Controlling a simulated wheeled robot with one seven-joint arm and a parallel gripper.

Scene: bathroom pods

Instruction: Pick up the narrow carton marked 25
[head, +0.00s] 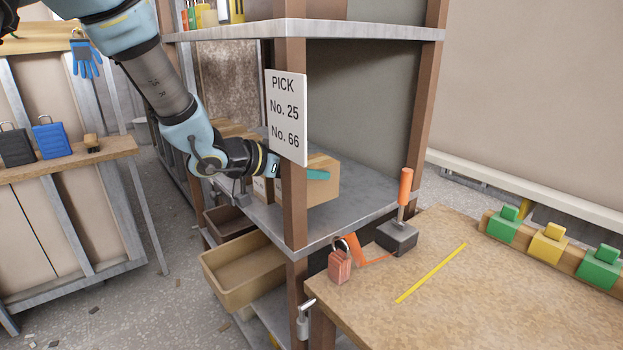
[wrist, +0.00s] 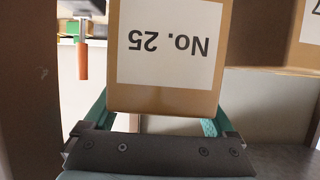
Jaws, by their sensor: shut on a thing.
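The narrow brown carton marked No. 25 (wrist: 165,97) fills the upper middle of the wrist view, its white label upside down there. My gripper (wrist: 158,118) has one teal finger on each side of it and is shut on it; the fingertips are partly hidden by the carton. In the head view my gripper (head: 318,175) reaches into the middle shelf from the left, partly hidden by the front post. A brown carton (head: 325,192) shows beside the teal finger there; its number is not visible. I cannot tell whether the held carton touches the shelf.
The sign (head: 286,117) reading PICK No. 25, No. 66 hangs on the post (head: 293,215) close to my arm. Another carton (wrist: 258,35) stands to the right in the wrist view. Below the shelf (head: 345,215) sits an open tan bin (head: 240,292). A workbench (head: 440,290) stands at right.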

